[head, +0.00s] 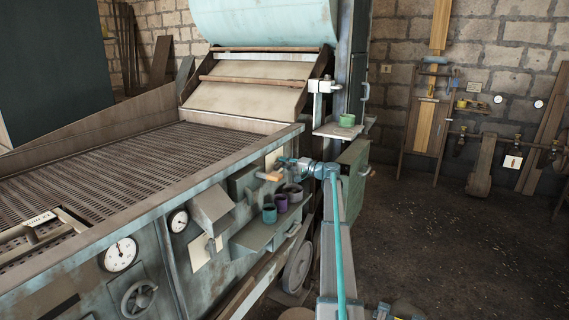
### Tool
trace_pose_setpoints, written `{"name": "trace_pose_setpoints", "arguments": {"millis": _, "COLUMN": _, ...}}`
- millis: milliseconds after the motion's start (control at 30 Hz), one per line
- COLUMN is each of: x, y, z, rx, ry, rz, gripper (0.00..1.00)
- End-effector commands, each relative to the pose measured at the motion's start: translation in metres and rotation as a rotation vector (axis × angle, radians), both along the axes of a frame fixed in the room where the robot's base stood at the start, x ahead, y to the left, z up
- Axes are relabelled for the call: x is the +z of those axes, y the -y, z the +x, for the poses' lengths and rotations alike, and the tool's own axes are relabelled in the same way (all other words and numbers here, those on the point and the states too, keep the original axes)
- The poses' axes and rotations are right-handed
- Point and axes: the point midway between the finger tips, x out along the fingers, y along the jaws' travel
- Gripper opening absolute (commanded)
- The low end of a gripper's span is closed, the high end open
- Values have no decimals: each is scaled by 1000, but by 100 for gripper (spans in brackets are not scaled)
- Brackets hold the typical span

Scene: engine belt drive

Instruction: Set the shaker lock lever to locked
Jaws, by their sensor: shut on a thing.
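A lever with a short orange-brown handle (268,176) sticks out from a pale plate (273,157) on the side of the grey machine, near its right end. I take it for the shaker lock lever; any lettering on the plate is too small to read. My gripper (285,164) reaches in from the right at the plate. Its fingers are shut on the lever close to the inner end of the handle, and they partly hide the lever and plate. The handle's outer end shows, pointing left.
A shelf (252,238) below the lever holds teal (269,214), purple (281,202) and grey (292,190) cups. The floor (440,225) at right is mostly clear.

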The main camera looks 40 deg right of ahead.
Motion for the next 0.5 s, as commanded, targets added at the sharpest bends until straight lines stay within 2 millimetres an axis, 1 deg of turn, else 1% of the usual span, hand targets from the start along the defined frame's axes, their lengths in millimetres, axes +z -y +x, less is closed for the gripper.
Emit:
{"name": "trace_pose_setpoints", "arguments": {"millis": 200, "x": -3, "y": 1, "z": 0, "rx": 0, "ry": -52, "rz": 120, "gripper": 0}}
{"name": "trace_pose_setpoints", "arguments": {"millis": 500, "x": -5, "y": 1, "z": 0, "rx": 0, "ry": -84, "rz": 197, "gripper": 0}}
